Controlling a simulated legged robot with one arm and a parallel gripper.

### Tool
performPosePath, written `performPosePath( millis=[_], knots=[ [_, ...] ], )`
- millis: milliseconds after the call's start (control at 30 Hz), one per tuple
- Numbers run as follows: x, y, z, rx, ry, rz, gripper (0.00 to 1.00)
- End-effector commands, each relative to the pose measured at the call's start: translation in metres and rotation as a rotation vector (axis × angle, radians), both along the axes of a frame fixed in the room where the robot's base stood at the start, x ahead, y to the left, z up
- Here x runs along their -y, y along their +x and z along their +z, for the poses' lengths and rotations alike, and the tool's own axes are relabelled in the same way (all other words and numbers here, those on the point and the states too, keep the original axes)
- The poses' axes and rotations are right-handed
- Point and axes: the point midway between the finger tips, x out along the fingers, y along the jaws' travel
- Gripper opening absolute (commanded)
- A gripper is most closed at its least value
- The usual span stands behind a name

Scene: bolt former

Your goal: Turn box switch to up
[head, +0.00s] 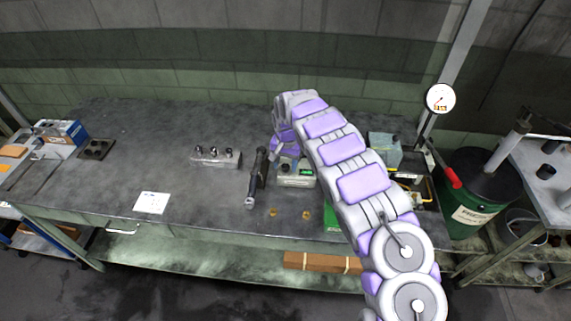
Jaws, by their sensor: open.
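A small light grey-green box (304,180) with a dark display stands on the workbench, right of the middle. It is partly hidden by my arm, and its switch is too small or covered to make out. My gripper (273,160) points down at the left side of the box, over the bench. It looks open with nothing visible between its fingers. I cannot tell whether it touches the box.
A metal block with sockets (215,157) and a white paper (151,202) lie further left. A grey-blue box (385,150) is right of my arm. The bench's left-middle is mostly clear.

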Motion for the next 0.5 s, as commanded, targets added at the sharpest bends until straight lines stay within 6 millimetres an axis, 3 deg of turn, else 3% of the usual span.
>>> performPosePath(
  millis=[233,500],
  knots=[
    [0.0007,0.0003,-0.0004,0.0,0.0,-0.001,0.57],
    [0.001,0.0003,-0.0004,0.0,0.001,-0.001,0.32]
  ],
)
